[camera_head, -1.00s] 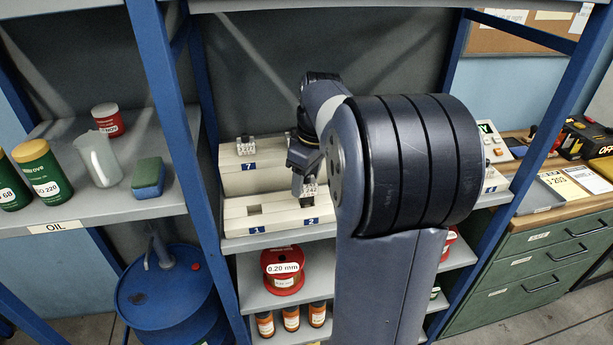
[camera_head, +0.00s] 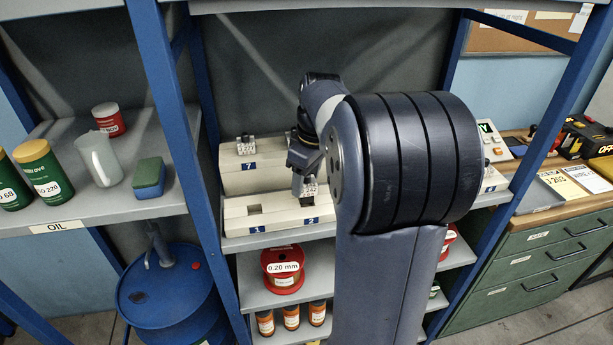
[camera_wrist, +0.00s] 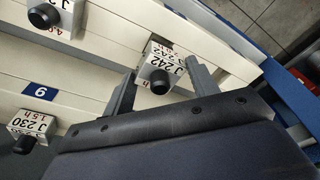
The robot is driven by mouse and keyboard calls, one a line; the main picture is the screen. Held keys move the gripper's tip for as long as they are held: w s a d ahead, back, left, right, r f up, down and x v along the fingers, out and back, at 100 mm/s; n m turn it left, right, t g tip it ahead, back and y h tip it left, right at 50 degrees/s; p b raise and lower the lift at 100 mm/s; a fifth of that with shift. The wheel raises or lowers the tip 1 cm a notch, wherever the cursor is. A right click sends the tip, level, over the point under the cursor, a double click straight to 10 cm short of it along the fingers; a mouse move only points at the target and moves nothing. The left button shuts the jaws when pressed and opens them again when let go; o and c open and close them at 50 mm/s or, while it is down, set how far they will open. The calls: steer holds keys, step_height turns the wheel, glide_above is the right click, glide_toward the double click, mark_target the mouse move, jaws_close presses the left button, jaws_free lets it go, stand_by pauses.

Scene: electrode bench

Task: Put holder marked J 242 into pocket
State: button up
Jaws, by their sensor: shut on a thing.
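The holder marked J 242 (camera_wrist: 161,66) is a grey metal block with a white label and a black round knob. My gripper (camera_wrist: 162,78) is shut on it, one finger on each side. In the head view my gripper (camera_head: 301,187) points down at the front white rack (camera_head: 278,227), by the blue label 2, with the holder's grey block (camera_head: 311,191) partly hidden behind it. I cannot tell whether the holder is seated in the rack or just above it. An empty square pocket (camera_head: 255,209) shows above the blue label 1.
Another holder marked J 230 (camera_wrist: 32,123) is at the lower left of the wrist view, and a further one (camera_wrist: 53,14) at the upper left. A holder (camera_head: 246,146) stands on the back rack by label 7. Blue shelf posts (camera_head: 180,110) flank the racks. A red spool (camera_head: 283,270) is below.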

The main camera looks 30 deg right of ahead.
steer(key=shift+f+b, duration=1)
steer(key=shift+f, duration=0.65)
steer(key=o, duration=1.3)
steer(key=shift+r, duration=0.1)
steer(key=r, duration=0.3)
steer(key=s+r, duration=0.1)
steer(key=r, duration=0.6)
steer(key=shift+s+d+r, duration=0.2)
steer(key=shift+d+r, duration=0.1)
steer(key=shift+d, duration=0.05)
